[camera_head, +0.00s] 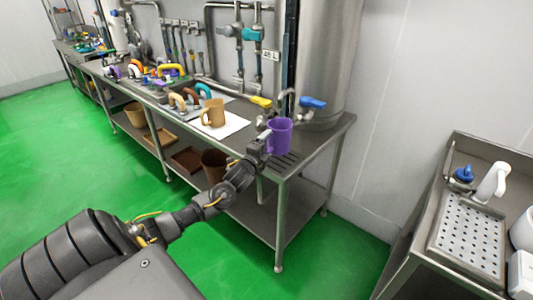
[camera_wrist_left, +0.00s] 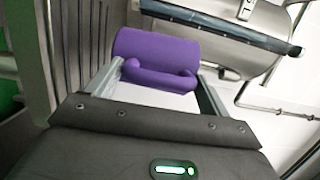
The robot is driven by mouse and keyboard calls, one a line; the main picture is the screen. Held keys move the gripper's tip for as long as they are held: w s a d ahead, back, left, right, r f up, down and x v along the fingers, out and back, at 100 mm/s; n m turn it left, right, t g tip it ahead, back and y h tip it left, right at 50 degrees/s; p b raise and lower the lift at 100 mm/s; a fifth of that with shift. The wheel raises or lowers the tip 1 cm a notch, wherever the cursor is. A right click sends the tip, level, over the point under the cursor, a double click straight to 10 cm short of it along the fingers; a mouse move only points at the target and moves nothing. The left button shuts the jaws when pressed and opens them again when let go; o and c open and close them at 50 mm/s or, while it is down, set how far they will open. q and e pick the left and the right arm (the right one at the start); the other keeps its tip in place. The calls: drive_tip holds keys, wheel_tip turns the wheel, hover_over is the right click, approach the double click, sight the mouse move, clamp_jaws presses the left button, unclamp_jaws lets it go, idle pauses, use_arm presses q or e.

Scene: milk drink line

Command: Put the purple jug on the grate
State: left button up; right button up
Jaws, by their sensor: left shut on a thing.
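The purple jug (camera_head: 279,136) is upright at the right end of the long steel table, by the slotted grate (camera_head: 284,160). I cannot tell whether the jug touches the grate or hangs just above it. My left gripper (camera_head: 264,143) reaches it from the front left and is shut on the jug. In the left wrist view the jug (camera_wrist_left: 155,55) lies between the fingers of the gripper (camera_wrist_left: 155,85), with its handle toward me. The grate's slots (camera_wrist_left: 95,40) show beside it. My right gripper is not in view.
A tan jug (camera_head: 213,112) stands on a white sheet left of the grate. Yellow and blue valve taps (camera_head: 312,103) and a steel tank (camera_head: 325,60) stand behind. A sink unit (camera_head: 468,240) is at right.

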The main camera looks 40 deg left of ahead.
use_arm(q)
drive_tip(key=shift+w+a+f+p, duration=0.15)
drive_tip(key=shift+f+p, duration=0.1)
drive_tip(key=shift+f, duration=0.55)
drive_tip(key=shift+w+a+f+p, duration=0.1)
drive_tip(key=shift+f+p, duration=0.15)
drive_tip(key=shift+f, duration=0.8)
drive_tip(key=shift+f, duration=0.15)
drive_tip(key=o, duration=0.8)
